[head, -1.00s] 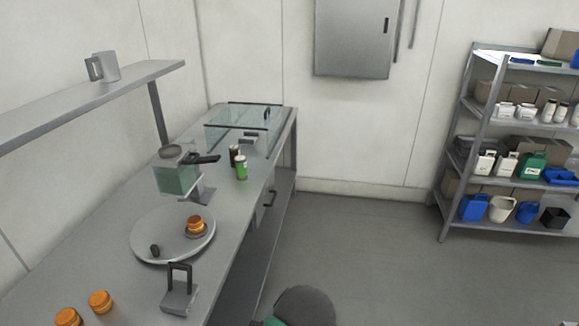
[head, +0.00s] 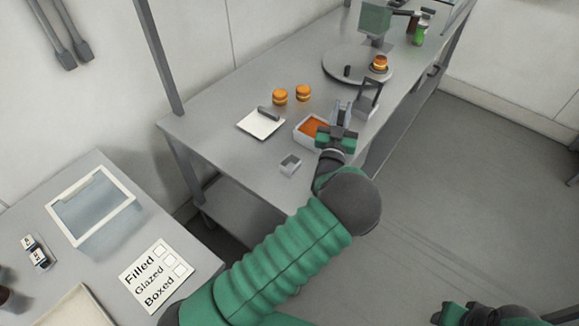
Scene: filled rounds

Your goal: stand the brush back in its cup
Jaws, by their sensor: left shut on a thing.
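My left gripper (head: 343,114) reaches over the bench, at the right side of a white tray (head: 299,134) with orange filling. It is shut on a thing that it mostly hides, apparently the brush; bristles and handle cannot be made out. A small grey square open cup (head: 290,165) stands on the bench near its front edge, left of the gripper and apart from it. No brush shows in it. My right gripper (head: 440,317) is low at the bottom edge, dark and partly cut off; its jaws cannot be made out.
A grey stand with an upright handle (head: 368,98) is close to the right of the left gripper. Two orange filled rounds (head: 291,95), a white board with a dark bar (head: 260,124) and a round turntable (head: 340,75) share the bench. A checklist card (head: 157,274) lies on the nearer table.

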